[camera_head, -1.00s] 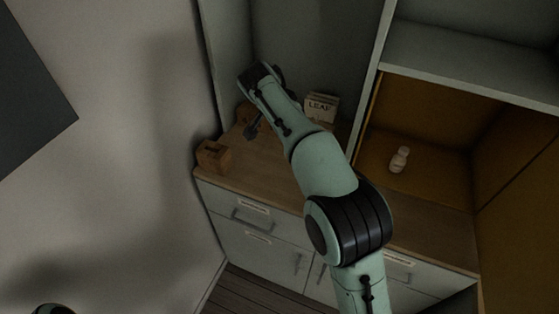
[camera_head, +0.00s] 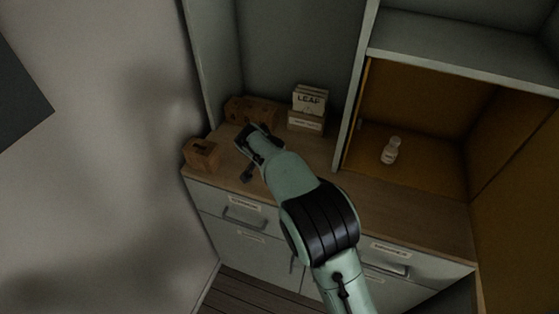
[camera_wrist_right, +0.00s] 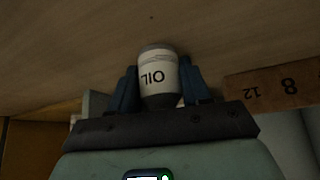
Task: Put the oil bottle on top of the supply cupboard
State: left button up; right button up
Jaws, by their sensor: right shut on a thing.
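The oil bottle (camera_wrist_right: 157,77) is white with a dark end and an "OIL" label that reads upside down in the right wrist view. My right gripper (camera_wrist_right: 160,88) is shut on it, with a blue finger on each side. A wooden surface lies close beyond the bottle; I cannot tell whether they touch. In the head view my right gripper (camera_head: 252,152) is over the left part of the wooden top (camera_head: 290,160) of a grey cupboard with drawers (camera_head: 250,215). The bottle cannot be made out there. My left gripper is out of view.
A small wooden box (camera_head: 201,155) stands at the top's left edge. A brown box (camera_head: 250,110) and a stacked "LEAF" box (camera_head: 310,100) stand at the back. A small white bottle (camera_head: 390,150) stands in the bay right of the upright divider (camera_head: 356,90).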

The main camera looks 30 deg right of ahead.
jog(key=shift+f, duration=0.15)
jog(key=o, duration=1.1)
jog(key=shift+r, duration=0.2)
jog(key=shift+a+r, duration=0.15)
jog(key=shift+r, duration=0.15)
jog(key=v, duration=1.1)
jog(key=shift+s+a+r, duration=0.1)
